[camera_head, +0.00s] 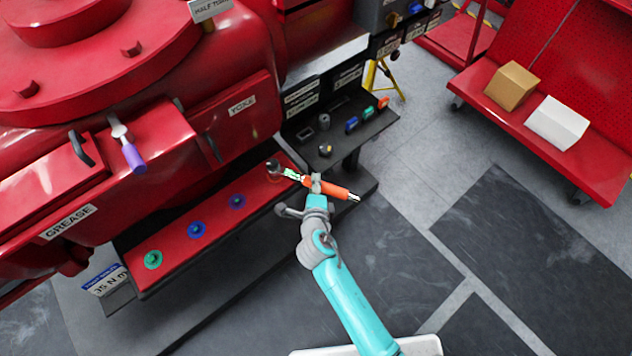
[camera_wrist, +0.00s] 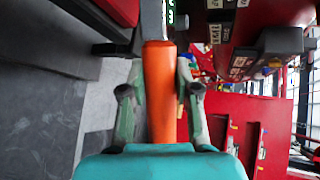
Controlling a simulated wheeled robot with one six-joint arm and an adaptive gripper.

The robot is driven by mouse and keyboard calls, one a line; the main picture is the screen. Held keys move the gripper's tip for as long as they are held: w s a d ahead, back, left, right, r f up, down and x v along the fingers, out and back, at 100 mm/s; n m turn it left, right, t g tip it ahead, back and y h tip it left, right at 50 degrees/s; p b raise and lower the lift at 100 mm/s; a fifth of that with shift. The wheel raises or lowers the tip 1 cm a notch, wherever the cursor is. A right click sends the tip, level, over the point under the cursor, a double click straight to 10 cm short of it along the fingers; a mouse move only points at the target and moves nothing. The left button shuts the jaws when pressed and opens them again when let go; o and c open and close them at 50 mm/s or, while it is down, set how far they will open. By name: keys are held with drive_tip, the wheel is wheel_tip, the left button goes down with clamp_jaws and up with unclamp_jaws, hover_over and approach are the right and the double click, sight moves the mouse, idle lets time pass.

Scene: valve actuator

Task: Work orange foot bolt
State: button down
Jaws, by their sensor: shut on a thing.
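My gripper (camera_head: 316,186) is shut on the orange handle of a wrench-like tool (camera_head: 331,188) with a small green display. In the wrist view the orange handle (camera_wrist: 159,88) stands between my two fingers (camera_wrist: 160,98). The tool's dark head (camera_head: 272,166) is at the far right end of the red foot ledge (camera_head: 215,219). I cannot tell whether it sits on a bolt or hovers above. Along the ledge are a green foot bolt (camera_head: 153,259) and two blue ones, one nearer (camera_head: 196,230) and one farther (camera_head: 237,202). No orange foot bolt shows; the tool head may cover it.
A dark shelf (camera_head: 372,125) with coloured sockets is behind the tool. A purple-handled tool (camera_head: 132,157) is on the red machine (camera_head: 230,115). A label reading 35 N m (camera_head: 104,281) is at the ledge's left. The floor on the right is clear before a red bench (camera_head: 560,150) with boxes.

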drive_tip(key=shift+s+a+r+m+h, duration=0.15)
drive_tip(key=shift+s+a+m+h, duration=0.25)
drive_tip(key=shift+h, duration=0.1)
drive_tip(key=shift+a, duration=0.15)
drive_tip(key=shift+s+a+r+m+g+h, duration=0.1)
drive_tip(key=shift+s+a+m+g+h, duration=0.05)
drive_tip(key=shift+s+a+m+h, duration=0.35)
drive_tip(key=shift+s+a+m+g+h, duration=0.15)
drive_tip(key=shift+s+m+h, duration=0.15)
drive_tip(key=shift+m+h, duration=0.25)
drive_tip(key=shift+s, duration=0.1)
